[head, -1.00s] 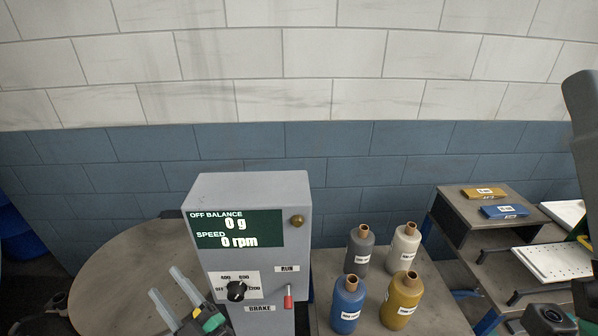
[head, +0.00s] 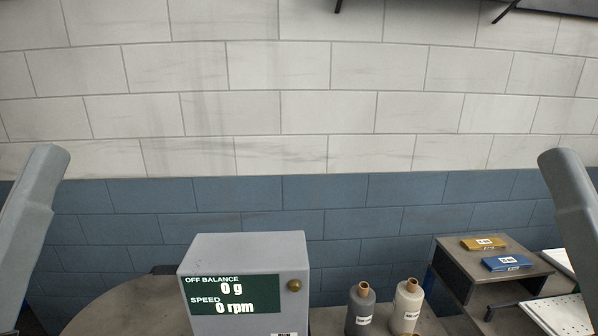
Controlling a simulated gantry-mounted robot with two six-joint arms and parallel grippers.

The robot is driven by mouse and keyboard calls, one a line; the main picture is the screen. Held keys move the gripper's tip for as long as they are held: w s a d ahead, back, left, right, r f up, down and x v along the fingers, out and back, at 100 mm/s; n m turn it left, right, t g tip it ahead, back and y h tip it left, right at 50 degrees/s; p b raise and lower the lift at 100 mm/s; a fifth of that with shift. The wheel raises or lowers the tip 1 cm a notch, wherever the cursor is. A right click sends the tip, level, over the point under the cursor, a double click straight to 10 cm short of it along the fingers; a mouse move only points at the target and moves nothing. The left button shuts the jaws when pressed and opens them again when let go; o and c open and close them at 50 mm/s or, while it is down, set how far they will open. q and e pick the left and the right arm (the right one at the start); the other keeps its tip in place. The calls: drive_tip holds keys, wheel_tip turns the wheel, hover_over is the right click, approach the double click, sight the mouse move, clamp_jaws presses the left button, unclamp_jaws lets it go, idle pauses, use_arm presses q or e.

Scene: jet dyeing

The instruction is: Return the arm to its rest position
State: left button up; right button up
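My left arm (head: 30,225) stands at the left edge of the head view, and my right arm (head: 572,215) at the right edge. Only upper grey links show. Both grippers are out of the picture, so whether they hold anything is hidden. The grey control box (head: 246,262) stands at the lower middle, with its display (head: 232,294) reading off balance 0 g and speed 0 rpm. Its lower front is cut off by the picture's bottom edge.
A small shelf (head: 500,258) at right carries a yellow packet (head: 484,243) and a blue packet (head: 507,263). A round table (head: 130,308) is at left.

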wheel_tip(320, 180, up, 25)
drive_tip(key=p, duration=2.2)
wheel_tip(320, 180, down, 61)
drive_tip(key=b, duration=6.1)
drive_tip(key=shift+b, duration=0.3)
